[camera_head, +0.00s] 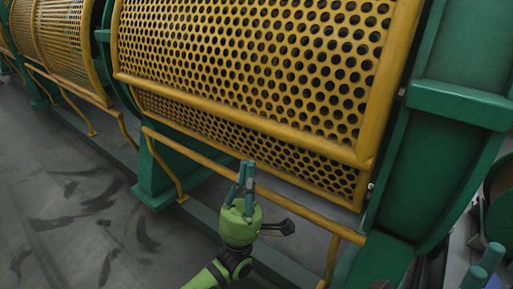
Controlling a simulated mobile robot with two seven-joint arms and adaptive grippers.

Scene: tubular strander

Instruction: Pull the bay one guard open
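The bay one guard is most likely the large yellow perforated guard (250,55) that fills the upper middle of the head view. It is a curved panel in a yellow tube frame, and it covers the drum behind it. A second perforated yellow strip (225,130) shows below its lower frame bar. My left gripper (247,163) is green with teal fingers and points up in front of the machine. Its fingers overlap a yellow rail (190,152) below the guard. The fingertips look close together, but I cannot tell whether they touch or hold the rail.
Green machine frames stand at the right (455,105) and lower left (158,180) of the guard. Another yellow guard (65,40) is at the upper left. The grey floor (90,220) at the lower left is clear, with dark smears.

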